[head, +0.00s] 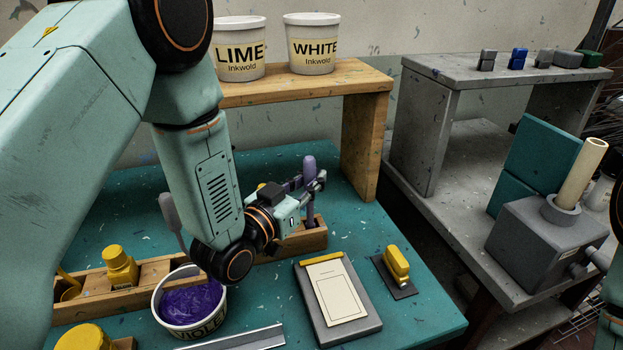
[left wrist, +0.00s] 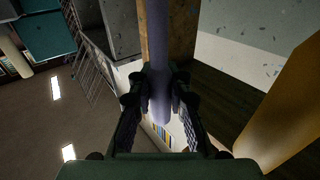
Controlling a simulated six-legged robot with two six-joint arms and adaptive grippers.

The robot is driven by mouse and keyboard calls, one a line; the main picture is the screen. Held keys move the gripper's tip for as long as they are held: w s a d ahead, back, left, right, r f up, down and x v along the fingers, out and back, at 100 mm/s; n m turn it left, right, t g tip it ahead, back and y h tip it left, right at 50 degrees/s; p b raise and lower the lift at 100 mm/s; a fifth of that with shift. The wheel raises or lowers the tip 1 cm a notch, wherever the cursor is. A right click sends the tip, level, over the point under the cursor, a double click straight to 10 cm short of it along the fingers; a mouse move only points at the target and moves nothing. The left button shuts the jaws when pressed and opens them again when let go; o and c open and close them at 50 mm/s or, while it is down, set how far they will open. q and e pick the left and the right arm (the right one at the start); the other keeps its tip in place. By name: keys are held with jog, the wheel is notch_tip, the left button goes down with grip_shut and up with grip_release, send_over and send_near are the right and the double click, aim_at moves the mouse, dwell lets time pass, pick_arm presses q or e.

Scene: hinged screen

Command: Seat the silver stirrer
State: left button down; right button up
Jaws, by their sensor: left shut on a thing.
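My left gripper (head: 312,184) is shut on an upright lavender-grey rod with a rounded top (head: 309,165), over the right end of the long wooden rack (head: 300,240). In the left wrist view the rod (left wrist: 158,35) runs between the two fingers of the gripper (left wrist: 158,95). I cannot tell whether the rod's lower end is in the rack or above it. A grey paddle-shaped handle (head: 171,212) stands tilted behind the violet tub, its lower part hidden. I cannot tell which of the two is the silver stirrer. My right gripper is out of view.
An open tub of violet ink (head: 190,302) stands in front of the rack, near a yellow bottle (head: 119,266). A clipboard-like block (head: 336,292) and a yellow-handled tool (head: 397,265) lie on the teal table. A wooden shelf (head: 362,135) with two tubs stands behind.

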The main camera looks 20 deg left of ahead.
pick_arm(q)
jog(key=shift+f, duration=0.25)
jog(key=shift+f+b, duration=0.35)
jog(key=shift+b, duration=0.05)
jog(key=shift+f, duration=0.2)
jog(key=c, duration=1.2)
grip_release()
jog(key=shift+s, duration=0.1)
jog(key=v, duration=0.7)
jog(key=shift+s, duration=0.15)
